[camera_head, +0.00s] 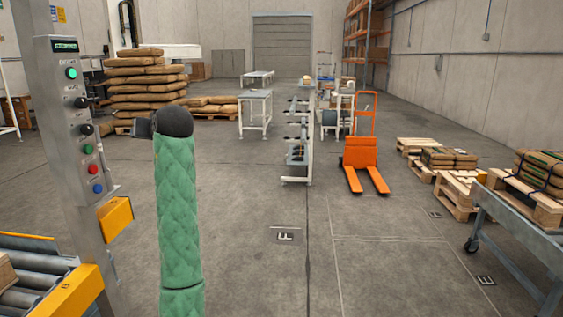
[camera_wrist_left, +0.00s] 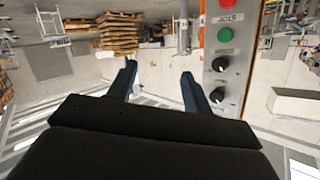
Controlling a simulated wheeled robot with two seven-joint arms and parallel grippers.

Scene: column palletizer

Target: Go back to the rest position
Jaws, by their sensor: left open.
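My left arm rises in its green quilted sleeve in the head view, with a black end. A dark piece, perhaps of the hand, shows left of that end; the fingers cannot be made out there. In the left wrist view my left gripper (camera_wrist_left: 158,68) has its two dark fingers apart with nothing between them. The grey control post (camera_head: 72,130) stands left of the arm. Its panel (camera_wrist_left: 232,60) shows close beside the right finger in the wrist view, with red and green buttons and black knobs. I cannot tell whether they touch. My right gripper is not in view.
A roller conveyor (camera_head: 45,270) with yellow ends is at lower left. Stacked brown sacks (camera_head: 145,85) stand behind the post. An orange pallet truck (camera_head: 361,155) and a metal table (camera_head: 525,225) are to the right.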

